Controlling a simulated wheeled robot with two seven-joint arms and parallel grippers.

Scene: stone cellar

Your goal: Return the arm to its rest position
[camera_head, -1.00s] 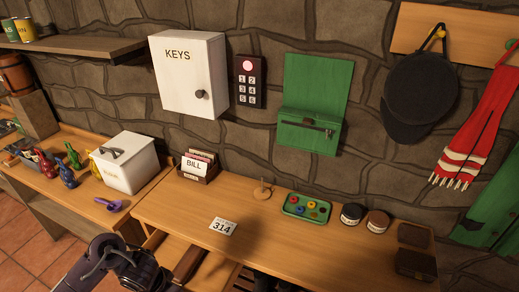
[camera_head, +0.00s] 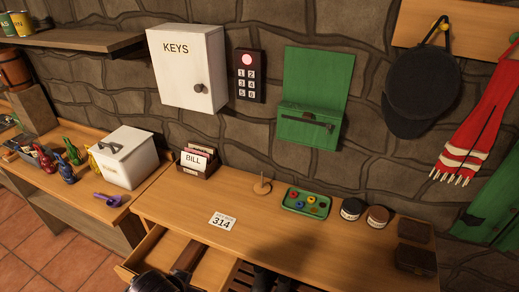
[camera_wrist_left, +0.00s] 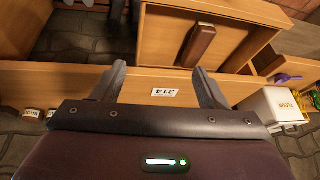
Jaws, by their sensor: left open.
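My left gripper (camera_wrist_left: 158,82) shows in the left wrist view with its two fingers spread apart and nothing between them. My right gripper is in neither view.
A desk drawer (camera_head: 138,262) stands pulled out, with a long brown object (camera_head: 187,257) in it. The desk (camera_head: 165,208) carries a 314 card (camera_head: 222,222), a bill box (camera_head: 197,163) and a green tray (camera_head: 292,208). A white canister (camera_head: 125,160) stands left.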

